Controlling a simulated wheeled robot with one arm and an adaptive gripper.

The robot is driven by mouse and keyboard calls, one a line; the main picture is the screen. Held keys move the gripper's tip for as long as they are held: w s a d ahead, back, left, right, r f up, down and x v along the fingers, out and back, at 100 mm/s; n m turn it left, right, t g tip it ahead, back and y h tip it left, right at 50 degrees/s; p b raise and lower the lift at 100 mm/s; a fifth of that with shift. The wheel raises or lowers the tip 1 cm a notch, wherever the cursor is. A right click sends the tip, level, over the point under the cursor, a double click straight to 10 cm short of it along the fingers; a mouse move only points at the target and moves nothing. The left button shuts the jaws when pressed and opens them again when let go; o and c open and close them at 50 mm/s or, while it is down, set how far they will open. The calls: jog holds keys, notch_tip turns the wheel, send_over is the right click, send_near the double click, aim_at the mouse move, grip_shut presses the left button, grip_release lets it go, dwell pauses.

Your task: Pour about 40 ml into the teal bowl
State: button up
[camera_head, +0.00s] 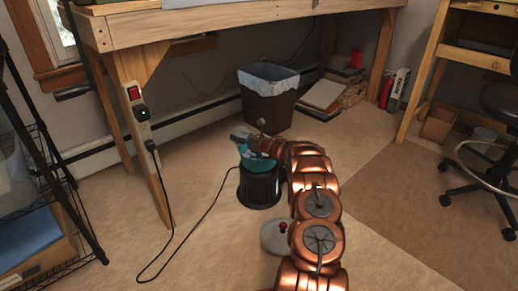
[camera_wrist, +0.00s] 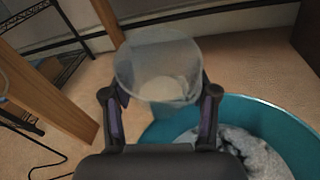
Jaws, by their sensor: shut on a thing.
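The teal bowl (camera_head: 264,164) stands on a black ribbed cylinder (camera_head: 260,188) in the head view, partly hidden by my arm. In the wrist view the bowl (camera_wrist: 270,107) fills the lower right and holds grey, lumpy material (camera_wrist: 245,145). My gripper (camera_wrist: 163,103) is shut on a translucent cup (camera_wrist: 158,62), with one finger on each side. The cup is at the bowl's left rim in the wrist view and overlaps it. Pale material shows inside the cup; its amount and the cup's exact tilt are unclear. In the head view my gripper (camera_head: 246,141) is small, over the bowl.
A round grey disc with a red knob (camera_head: 277,236) lies beside my arm. A black cable (camera_head: 196,222) runs across the floor. A workbench (camera_head: 205,27), a lined bin (camera_head: 268,100) and a wire shelf (camera_head: 40,150) stand around. Floor at right is open.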

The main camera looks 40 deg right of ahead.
jog(key=shift+w+a+r+n+g, duration=0.2)
jog(key=shift+r+g, duration=0.1)
jog(key=shift+g, duration=0.1)
jog(key=shift+w+a+r+n+g, duration=0.1)
jog(key=shift+r+n+g, duration=0.15)
jog(key=shift+g, duration=0.15)
jog(key=shift+w+a+f+n+g+h+p, duration=0.15)
jog(key=shift+w+f+n+g+h+p, duration=0.15)
jog(key=shift+g+h+p, duration=0.5)
jog(key=shift+s+f+p, duration=0.1)
jog(key=shift+f+p, duration=0.2)
jog(key=shift+p, duration=0.1)
